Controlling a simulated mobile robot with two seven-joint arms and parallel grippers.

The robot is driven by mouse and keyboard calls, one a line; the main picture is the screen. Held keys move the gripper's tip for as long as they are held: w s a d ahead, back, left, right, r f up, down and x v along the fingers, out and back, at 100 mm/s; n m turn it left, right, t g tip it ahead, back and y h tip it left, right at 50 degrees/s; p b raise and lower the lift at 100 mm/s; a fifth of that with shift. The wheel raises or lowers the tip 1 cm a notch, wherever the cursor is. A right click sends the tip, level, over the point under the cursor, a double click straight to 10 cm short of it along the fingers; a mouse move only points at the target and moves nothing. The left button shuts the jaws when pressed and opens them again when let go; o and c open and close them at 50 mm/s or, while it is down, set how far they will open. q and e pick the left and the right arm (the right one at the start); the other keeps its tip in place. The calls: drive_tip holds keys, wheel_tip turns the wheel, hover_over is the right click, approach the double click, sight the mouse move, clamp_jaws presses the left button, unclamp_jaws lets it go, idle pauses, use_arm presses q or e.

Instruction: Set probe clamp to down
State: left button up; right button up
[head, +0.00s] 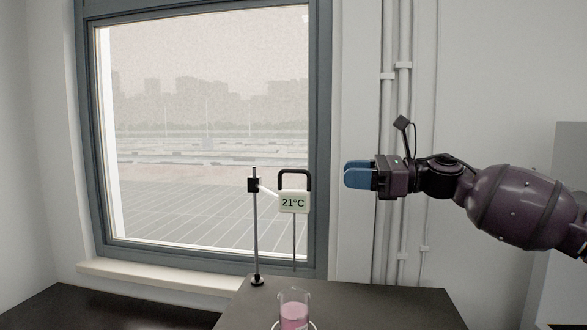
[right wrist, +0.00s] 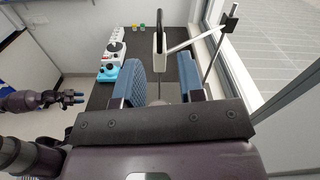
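The probe clamp is a black block (head: 253,185) on a thin upright rod (head: 255,225), with a white arm out to a thermometer (head: 293,203) reading 21°C. The thermometer has a black handle (head: 295,173) on top and a thin probe (head: 294,245) below. The probe tip is above a beaker of pink liquid (head: 294,312). My right gripper (head: 357,174), with blue fingers, is right of the handle, apart from it and about level with it. In the right wrist view its fingers are spread and empty, and the handle (right wrist: 160,43) lies ahead between them. My left gripper (right wrist: 72,97) is small at the left there.
The dark bench (head: 370,305) carries the stand and beaker. A window (head: 205,130) and sill lie behind it, with wall pipes (head: 388,110) to the right. The right wrist view shows a white and blue device (right wrist: 112,55) and small coloured cups (right wrist: 140,27) farther along.

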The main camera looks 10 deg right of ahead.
sight(301, 172)
drive_tip(key=p+x, duration=0.2)
drive_tip(key=x, duration=0.7)
drive_tip(key=shift+r, duration=0.15)
drive_tip(key=shift+x, duration=0.9)
drive_tip(key=c, duration=0.6)
clamp_jaws()
